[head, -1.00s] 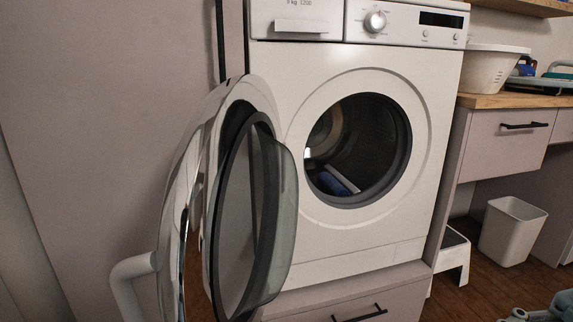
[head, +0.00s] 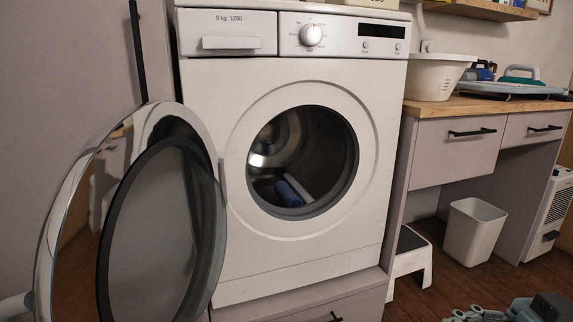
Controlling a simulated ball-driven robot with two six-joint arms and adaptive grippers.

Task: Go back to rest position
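A white washing machine (head: 310,235) stands in the middle of the head view with its round door (head: 160,235) swung wide open to the left. Inside the drum (head: 300,160) lies something blue and white (head: 292,192). A white piece at the lower left edge, beside the door, looks like part of my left arm; my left gripper is not visible. At the bottom right, part of my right gripper (head: 478,314) shows, grey and teal and cut off by the frame edge. Its fingertips are not clear, and I see nothing held.
A wooden counter (head: 480,107) on the right carries a white basin (head: 435,77) and an ironing item. Below are a white bin (head: 473,232), a step stool (head: 410,262) and a white heater-like unit (head: 550,225). The open door takes up the left.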

